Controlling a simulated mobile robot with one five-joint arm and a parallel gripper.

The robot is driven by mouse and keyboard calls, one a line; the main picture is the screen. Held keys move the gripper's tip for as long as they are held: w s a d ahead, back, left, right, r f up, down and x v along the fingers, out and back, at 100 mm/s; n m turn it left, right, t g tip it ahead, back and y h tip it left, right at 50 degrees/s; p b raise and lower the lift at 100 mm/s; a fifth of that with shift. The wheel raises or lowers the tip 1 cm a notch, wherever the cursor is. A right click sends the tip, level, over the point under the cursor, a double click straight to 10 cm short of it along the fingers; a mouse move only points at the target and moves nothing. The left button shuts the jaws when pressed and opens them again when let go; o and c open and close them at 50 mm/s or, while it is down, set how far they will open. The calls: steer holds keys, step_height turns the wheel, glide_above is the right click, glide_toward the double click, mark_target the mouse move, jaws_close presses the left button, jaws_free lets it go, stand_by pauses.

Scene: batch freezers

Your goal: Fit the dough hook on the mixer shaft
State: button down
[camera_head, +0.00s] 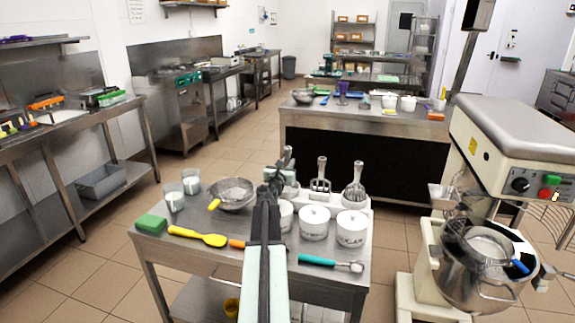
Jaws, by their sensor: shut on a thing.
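My gripper (283,168) is at the far edge of the steel cart, at the left place of a white tool rack (362,203). It is shut on a tool there, taken to be the dough hook (291,184). My arm hides most of this tool, so its shape and whether it is clear of the rack cannot be told. A flat beater-like tool (320,180) and a whisk (355,186) stand upright to its right. The mixer (500,150) is at the right, with a steel bowl (475,280) under its head. Its shaft is not clearly visible.
The cart (195,245) holds white lidded tubs (314,222), a strainer (232,193), glasses (175,197), a yellow spoon (200,236), a green sponge (151,223) and a teal-handled scoop (318,260). A dark-fronted counter (360,165) stands behind. A floor gap separates cart and mixer.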

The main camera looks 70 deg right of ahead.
mark_target(286, 150)
steer(key=shift+r+p, duration=0.95)
steer(key=shift+r, duration=0.25)
steer(key=shift+s+a+r+p, duration=0.1)
steer(key=shift+a+r+p, duration=0.85)
steer(key=shift+a, duration=0.3)
steer(key=shift+s+a+r+p, duration=0.1)
steer(key=shift+a+r+p, duration=0.85)
steer(key=shift+a, duration=0.3)
step_height(286, 150, up, 4)
steer(key=p, duration=0.4)
